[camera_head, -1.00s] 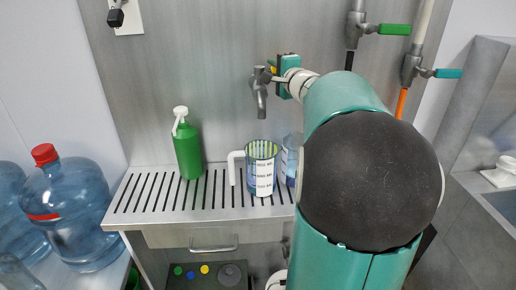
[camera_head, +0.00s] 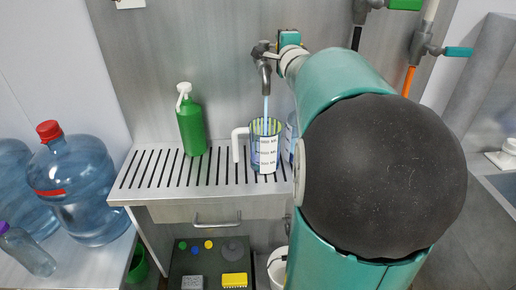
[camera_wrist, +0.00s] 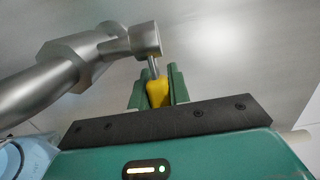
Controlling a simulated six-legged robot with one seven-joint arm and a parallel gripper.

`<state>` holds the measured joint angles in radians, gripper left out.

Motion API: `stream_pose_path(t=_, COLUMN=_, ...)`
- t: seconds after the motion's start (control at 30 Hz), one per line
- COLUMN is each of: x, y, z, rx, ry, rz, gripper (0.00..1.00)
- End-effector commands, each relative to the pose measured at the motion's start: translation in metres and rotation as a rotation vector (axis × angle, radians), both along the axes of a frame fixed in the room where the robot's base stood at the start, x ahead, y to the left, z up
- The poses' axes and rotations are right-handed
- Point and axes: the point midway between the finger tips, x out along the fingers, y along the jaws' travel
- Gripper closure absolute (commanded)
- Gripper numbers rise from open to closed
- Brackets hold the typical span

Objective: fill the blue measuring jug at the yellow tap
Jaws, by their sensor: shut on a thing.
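A clear measuring jug (camera_head: 264,152) with a white handle and white printed labels stands upright on the slotted drip tray (camera_head: 150,183), under the metal tap (camera_head: 264,65). A thin stream of water (camera_head: 266,108) runs from the spout into it; the water level is hard to read. A second, bluish container (camera_head: 291,138) stands just right of it, mostly hidden by my arm. My gripper (camera_wrist: 156,88) is at the tap, its green fingers shut on the yellow tap handle (camera_wrist: 158,93). In the head view my gripper (camera_head: 289,39) shows only in part.
A green pump bottle (camera_head: 191,127) stands on the tray left of the jug. Large blue water bottles (camera_head: 85,190) stand at the left. Green-handled and teal-handled (camera_head: 457,52) valves are at the upper right. A shelf with a yellow block (camera_head: 234,281) lies below the tray.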

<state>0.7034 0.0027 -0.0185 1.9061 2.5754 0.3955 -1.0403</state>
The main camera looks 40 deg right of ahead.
Motion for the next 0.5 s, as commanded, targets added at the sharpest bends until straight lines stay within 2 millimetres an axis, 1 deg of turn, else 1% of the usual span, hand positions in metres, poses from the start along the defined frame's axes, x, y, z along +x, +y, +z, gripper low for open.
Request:
stream_pose_path(t=0.27, x=0.006, y=-0.004, z=0.000, rx=-0.003, ry=0.003, rz=0.145, gripper=1.00)
stream_pose_path(t=0.43, x=0.013, y=-0.007, z=-0.001, rx=-0.001, ry=0.003, rz=0.291, gripper=1.00)
stream_pose_path(t=0.5, x=0.013, y=-0.006, z=0.000, rx=0.001, ry=0.002, rz=0.315, gripper=1.00)
